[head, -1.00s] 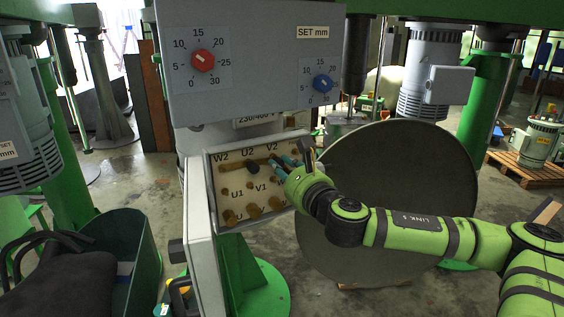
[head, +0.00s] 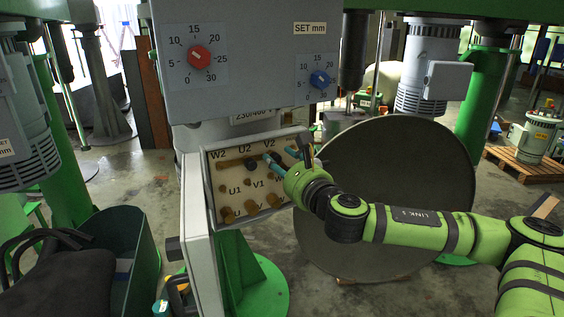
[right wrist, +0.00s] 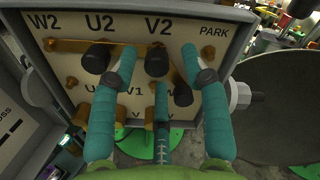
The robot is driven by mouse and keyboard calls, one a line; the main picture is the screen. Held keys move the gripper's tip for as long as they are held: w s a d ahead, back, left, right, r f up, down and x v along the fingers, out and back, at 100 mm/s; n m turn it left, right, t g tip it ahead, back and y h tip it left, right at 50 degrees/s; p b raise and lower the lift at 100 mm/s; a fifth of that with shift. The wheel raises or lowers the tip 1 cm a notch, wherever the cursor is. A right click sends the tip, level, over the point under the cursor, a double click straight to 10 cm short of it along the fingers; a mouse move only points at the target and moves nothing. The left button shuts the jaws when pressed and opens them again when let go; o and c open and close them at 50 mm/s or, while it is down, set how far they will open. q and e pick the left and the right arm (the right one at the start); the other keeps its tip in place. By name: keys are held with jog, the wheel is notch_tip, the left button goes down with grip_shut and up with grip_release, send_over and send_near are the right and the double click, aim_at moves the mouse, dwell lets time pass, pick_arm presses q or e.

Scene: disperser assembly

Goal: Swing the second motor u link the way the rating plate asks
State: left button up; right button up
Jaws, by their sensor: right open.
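The open motor terminal box (head: 207,190) shows W2, U2 and V2 labels on top and U1 and V1 below; the right wrist view adds PARK at top right. A brass link strip (right wrist: 70,46) runs along the top row. Black knobs stand at U2 (right wrist: 97,57), at V2 (right wrist: 157,60) and lower right (right wrist: 183,95). More brass (right wrist: 101,120) shows below U2, partly hidden by a finger. My right gripper (head: 280,155) is open at the upper right of the board. In the wrist view its teal fingers (right wrist: 166,67) lie either side of the V2 knob; contact is unclear.
A grey panel (head: 245,90) with red (head: 199,57) and blue (head: 320,79) dials overhangs the box. A partly hidden plate (head: 253,119) reads about 230/400 V. A large round disc (head: 410,190) stands behind my right arm. A green bin (head: 125,240) stands at left.

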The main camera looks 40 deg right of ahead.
jog(key=s, duration=0.7)
jog(key=shift+a, duration=0.4)
jog(key=shift+s, duration=0.1)
